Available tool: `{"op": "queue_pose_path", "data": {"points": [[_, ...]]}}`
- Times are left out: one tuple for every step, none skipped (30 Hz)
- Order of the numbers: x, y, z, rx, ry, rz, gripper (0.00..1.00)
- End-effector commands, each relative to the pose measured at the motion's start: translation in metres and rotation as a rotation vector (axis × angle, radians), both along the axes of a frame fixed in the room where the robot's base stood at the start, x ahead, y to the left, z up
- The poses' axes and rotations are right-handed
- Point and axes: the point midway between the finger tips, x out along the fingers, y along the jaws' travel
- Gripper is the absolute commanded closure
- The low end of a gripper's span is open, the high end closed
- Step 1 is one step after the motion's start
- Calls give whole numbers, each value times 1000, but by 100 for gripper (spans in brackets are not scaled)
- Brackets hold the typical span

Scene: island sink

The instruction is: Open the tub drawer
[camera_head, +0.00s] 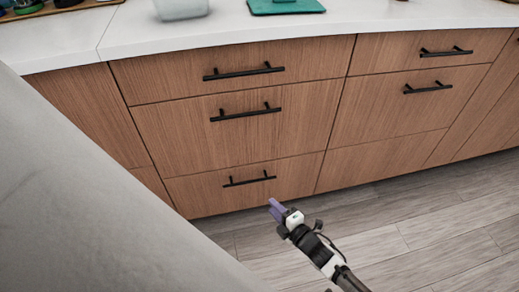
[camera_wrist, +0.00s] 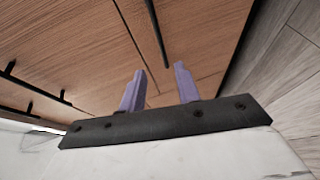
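Wood-fronted drawers with black bar handles line the counter; nothing marks which is the tub drawer. The left stack has a top drawer (camera_head: 305,60), a middle drawer (camera_head: 180,128) and a bottom drawer (camera_head: 205,195), all shut. The bottom drawer's handle (camera_head: 249,181) is up and left of my gripper (camera_head: 275,208). In the wrist view a black handle (camera_wrist: 157,35) lies ahead of my gripper (camera_wrist: 160,80), roughly in line with the gap between its purple fingers. The fingers are apart and empty, and do not appear to touch the handle.
A white countertop (camera_head: 330,24) runs above, with a translucent container (camera_head: 181,9) and a green item (camera_head: 286,6). More drawers (camera_head: 405,105) stand to the right. A pale marbled surface (camera_head: 70,190) fills the lower left. The plank floor (camera_head: 430,230) is clear at the right.

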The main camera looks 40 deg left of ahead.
Motion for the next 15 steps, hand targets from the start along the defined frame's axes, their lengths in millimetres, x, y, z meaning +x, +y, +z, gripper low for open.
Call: {"op": "queue_pose_path", "data": {"points": [[3,0,-2,-5,-9,3,67],[4,1,-2,-7,-11,4,67],[5,4,-2,-7,-13,5,67],[6,7,-2,-6,-13,5,67],[6,10,-3,-5,-13,5,67],[8,16,-4,-5,-13,6,67],[9,21,-5,-4,-11,5,67],[10,26,-6,-4,-10,5,67],[13,34,-8,-4,-10,6,67],[14,40,-9,-3,-12,6,67],[16,47,-11,-4,-9,6,67],[18,55,-12,-3,-8,6,67],[20,61,-13,-5,-10,6,67],[22,66,-15,-5,-10,6,67],[24,74,-16,-3,-8,6,67]]}}
